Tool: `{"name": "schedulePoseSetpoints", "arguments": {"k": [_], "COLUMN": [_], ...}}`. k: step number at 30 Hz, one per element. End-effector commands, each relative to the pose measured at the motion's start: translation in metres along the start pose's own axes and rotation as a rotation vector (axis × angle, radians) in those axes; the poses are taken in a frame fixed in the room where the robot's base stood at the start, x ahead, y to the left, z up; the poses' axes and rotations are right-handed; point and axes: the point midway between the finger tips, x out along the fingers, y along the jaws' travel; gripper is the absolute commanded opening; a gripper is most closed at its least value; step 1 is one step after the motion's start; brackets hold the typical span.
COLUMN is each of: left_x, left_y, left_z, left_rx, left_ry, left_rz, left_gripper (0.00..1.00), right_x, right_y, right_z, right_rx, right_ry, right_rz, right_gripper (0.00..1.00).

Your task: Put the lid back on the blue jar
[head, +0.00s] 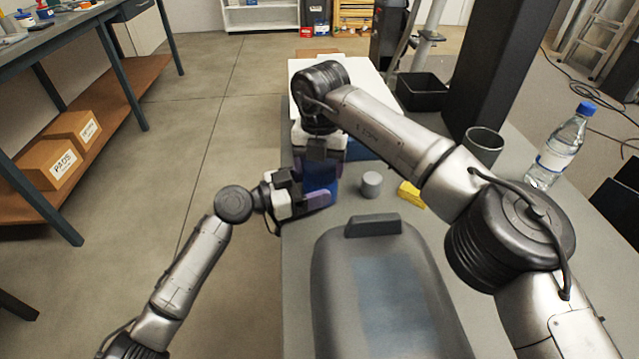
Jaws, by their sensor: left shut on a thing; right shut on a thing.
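The blue jar (326,172) stands near the left edge of the grey table. My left gripper (316,194) is shut on the jar's side from the left, low on its body. My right gripper (317,158) points down directly over the jar's top and is shut. What it holds is mostly hidden by its own fingers and wrist; by its place this is the lid. I cannot tell whether the lid touches the jar's rim.
A grey cylinder (371,184) and a yellow block (410,194) lie right of the jar. A dark cup (483,146), a water bottle (562,148) and a black bin (421,92) stand farther right and back.

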Motion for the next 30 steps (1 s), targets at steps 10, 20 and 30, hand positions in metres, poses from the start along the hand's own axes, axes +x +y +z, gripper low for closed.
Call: {"name": "schedulePoseSetpoints", "arguments": {"k": [10,20,30], "left_x": [0.000,0.000,0.000], "left_y": [0.001,0.000,0.000], "left_z": [0.001,0.001,0.001], "left_rx": [0.000,0.000,0.000], "left_ry": [-0.002,-0.002,-0.002], "left_rz": [0.002,0.001,0.001], "left_gripper": [0.08,0.08,0.08], "right_x": [0.000,0.000,-0.029], "right_y": [-0.001,0.000,0.000], "right_z": [0.001,0.000,0.000], "right_rx": [0.076,0.073,0.073], "right_ry": [-0.002,-0.001,-0.003], "right_rz": [0.000,0.000,0.002], "right_gripper": [0.83,1.00,1.00]}}
